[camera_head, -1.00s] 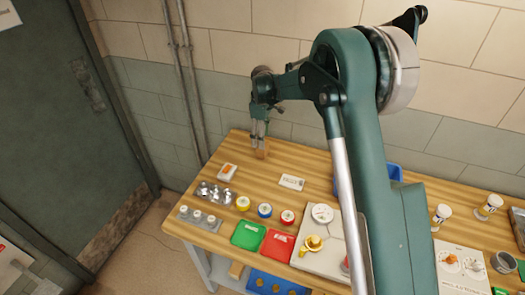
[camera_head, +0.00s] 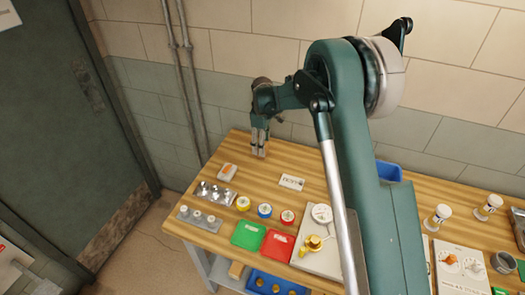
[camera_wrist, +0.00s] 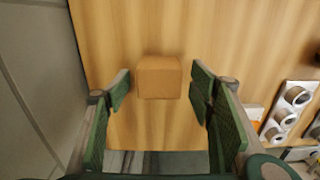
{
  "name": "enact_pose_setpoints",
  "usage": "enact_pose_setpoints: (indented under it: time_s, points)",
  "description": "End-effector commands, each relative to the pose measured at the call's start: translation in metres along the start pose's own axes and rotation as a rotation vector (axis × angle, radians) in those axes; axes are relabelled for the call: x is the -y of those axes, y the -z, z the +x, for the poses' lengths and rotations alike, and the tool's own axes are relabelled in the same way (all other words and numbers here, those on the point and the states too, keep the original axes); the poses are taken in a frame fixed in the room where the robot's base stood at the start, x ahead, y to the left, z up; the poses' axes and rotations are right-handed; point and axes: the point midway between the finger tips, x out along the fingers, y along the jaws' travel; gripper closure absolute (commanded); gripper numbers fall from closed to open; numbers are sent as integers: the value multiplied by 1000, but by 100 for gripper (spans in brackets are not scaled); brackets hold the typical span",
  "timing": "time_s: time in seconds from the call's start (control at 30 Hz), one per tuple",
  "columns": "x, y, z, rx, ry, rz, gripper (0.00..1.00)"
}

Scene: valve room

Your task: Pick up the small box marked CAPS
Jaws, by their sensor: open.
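A small plain brown box (camera_wrist: 158,77) sits on the wooden bench in the wrist view. No marking can be read on the face I see. My gripper (camera_wrist: 162,92) is open, with one finger left of the box and one right of it. There is a gap on both sides, and the fingers do not touch it. In the head view my gripper (camera_head: 259,151) points down near the bench's back left corner, and its fingers hide most or all of the box.
A white and orange item (camera_head: 228,172) lies in front, with a metal tray (camera_head: 215,194) nearer. The wall is close behind.

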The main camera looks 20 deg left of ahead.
Motion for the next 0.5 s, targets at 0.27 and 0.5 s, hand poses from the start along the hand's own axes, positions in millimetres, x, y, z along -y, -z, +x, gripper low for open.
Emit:
enact_pose_setpoints:
  time_s: [0.27,0.5]
  points:
    - [0,0,28,0,0,0,46]
    - [0,0,31,0,0,0,46]
